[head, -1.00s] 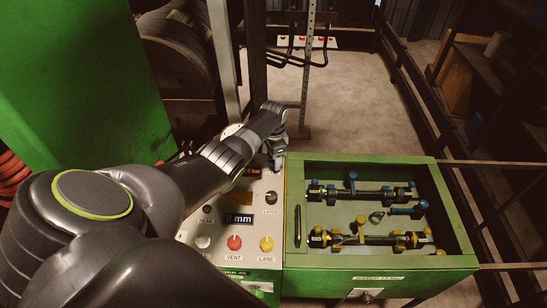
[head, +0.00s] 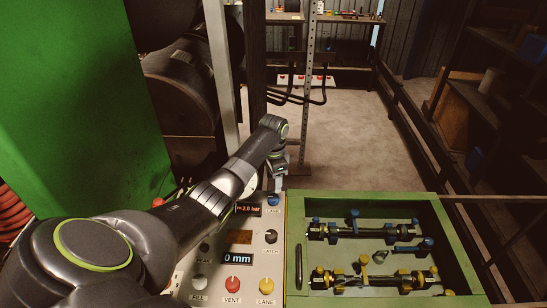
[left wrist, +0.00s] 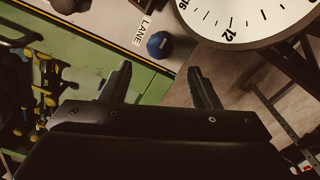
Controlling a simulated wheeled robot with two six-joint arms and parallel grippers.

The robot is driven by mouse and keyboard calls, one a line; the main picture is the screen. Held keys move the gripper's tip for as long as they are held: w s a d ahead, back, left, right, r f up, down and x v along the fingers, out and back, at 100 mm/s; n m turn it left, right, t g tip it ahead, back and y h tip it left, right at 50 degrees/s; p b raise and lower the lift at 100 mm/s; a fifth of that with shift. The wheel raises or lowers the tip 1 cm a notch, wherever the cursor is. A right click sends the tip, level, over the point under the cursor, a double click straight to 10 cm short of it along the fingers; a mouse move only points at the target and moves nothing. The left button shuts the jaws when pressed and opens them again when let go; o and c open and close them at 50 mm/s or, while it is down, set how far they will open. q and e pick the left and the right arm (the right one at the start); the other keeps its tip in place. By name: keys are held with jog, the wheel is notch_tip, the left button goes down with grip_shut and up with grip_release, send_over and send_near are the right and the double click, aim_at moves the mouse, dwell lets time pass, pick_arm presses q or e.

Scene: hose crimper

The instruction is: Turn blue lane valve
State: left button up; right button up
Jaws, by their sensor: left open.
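The blue lane valve (head: 273,199) is a round blue knob at the top right corner of the control panel, partly covered by my left gripper in the head view. In the left wrist view the blue knob (left wrist: 159,44) sits beside a printed LANE label, beyond the fingertips and roughly between their lines. My left gripper (head: 277,180) is just above the knob in the head view. Its two fingers (left wrist: 162,82) are spread apart with nothing between them, and they do not appear to touch the knob. My right gripper is not in view.
The panel (head: 262,256) also has a red VENT knob (head: 232,284), a yellow LANE knob (head: 266,285) and a dark LATCH knob (head: 270,236). A green tray (head: 440,217) with blue and yellow fittings is at right. A round gauge (left wrist: 245,14) is close by.

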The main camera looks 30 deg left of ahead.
pick_arm(q)
notch_tip(320, 180, up, 9)
jog(key=b, duration=0.2)
jog(key=shift+r, duration=0.2)
dwell(0.4)
